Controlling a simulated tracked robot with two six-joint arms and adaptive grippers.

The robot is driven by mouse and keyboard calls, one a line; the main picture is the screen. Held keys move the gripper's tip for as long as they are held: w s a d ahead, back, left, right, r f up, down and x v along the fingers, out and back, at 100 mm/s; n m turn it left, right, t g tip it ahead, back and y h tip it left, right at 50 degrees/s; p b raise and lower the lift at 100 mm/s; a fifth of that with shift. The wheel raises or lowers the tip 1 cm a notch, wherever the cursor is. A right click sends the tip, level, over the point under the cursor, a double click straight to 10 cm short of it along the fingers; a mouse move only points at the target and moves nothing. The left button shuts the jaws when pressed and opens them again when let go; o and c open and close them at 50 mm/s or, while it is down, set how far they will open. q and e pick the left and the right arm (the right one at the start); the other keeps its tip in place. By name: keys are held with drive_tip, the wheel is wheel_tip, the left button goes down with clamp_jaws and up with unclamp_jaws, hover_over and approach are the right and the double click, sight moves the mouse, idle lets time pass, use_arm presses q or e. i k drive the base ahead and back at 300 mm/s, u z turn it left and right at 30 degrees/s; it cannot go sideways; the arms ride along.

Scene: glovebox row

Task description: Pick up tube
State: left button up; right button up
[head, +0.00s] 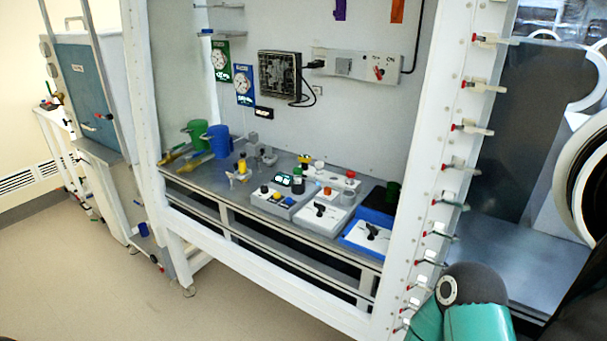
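I cannot tell which thing is the tube; no plain tube shows clearly at this distance. Several small items stand on the grey worktop inside the white-framed box. They include a small yellow-topped piece (242,167) and a dark upright piece with a green top (298,183), both too small to identify. Neither gripper is in view. A teal and dark grey part of my arm shows at the bottom right, outside the box's frame and well apart from the worktop items.
A green mug (197,132) and a blue mug (220,145) stand at the worktop's left. Grey control boxes (320,213) and a blue tray (378,215) fill its right part. A white post (425,150) with red-tipped clamps rises at right. The floor (90,290) at front left is clear.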

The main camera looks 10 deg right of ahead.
sight(298, 172)
drive_tip(key=i, duration=0.85)
drive_tip(key=u, duration=0.05)
